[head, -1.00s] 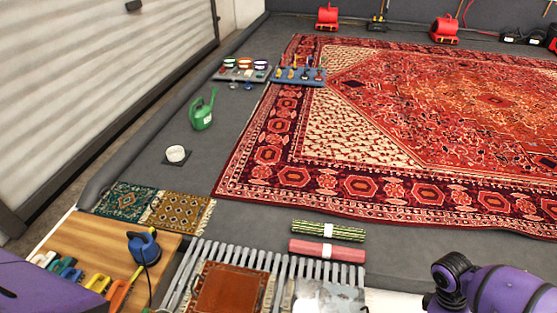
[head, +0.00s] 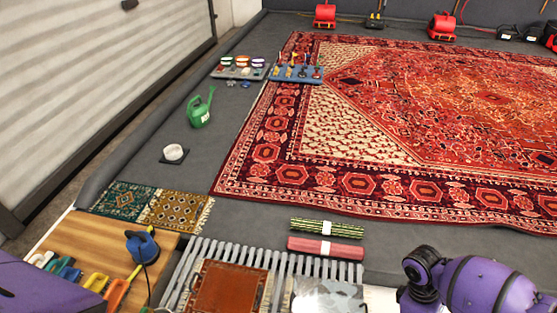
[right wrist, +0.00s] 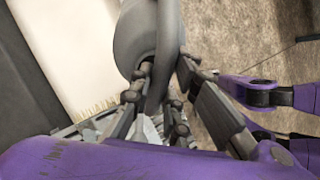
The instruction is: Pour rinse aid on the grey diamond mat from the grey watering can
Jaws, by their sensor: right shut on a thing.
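In the right wrist view, my right gripper (right wrist: 165,75) is shut on the handle of the grey watering can (right wrist: 145,32). The can's body extends to the top edge and is only partly in view; its spout does not show. In the head view the can and my right gripper are out of frame; only part of my purple right arm shows at bottom right. A pale grey, shiny piece (head: 328,295) lies on the slatted rack at the bottom; I cannot tell whether it is the grey diamond mat. My left gripper is not in view.
A green watering can (head: 200,112) and a white round tub (head: 173,152) stand on the grey floor. A large red rug (head: 400,120) lies beyond. Rolled green (head: 327,228) and red (head: 325,250) rugs lie behind the slatted rack (head: 215,250). A wooden table (head: 95,240) holds tools.

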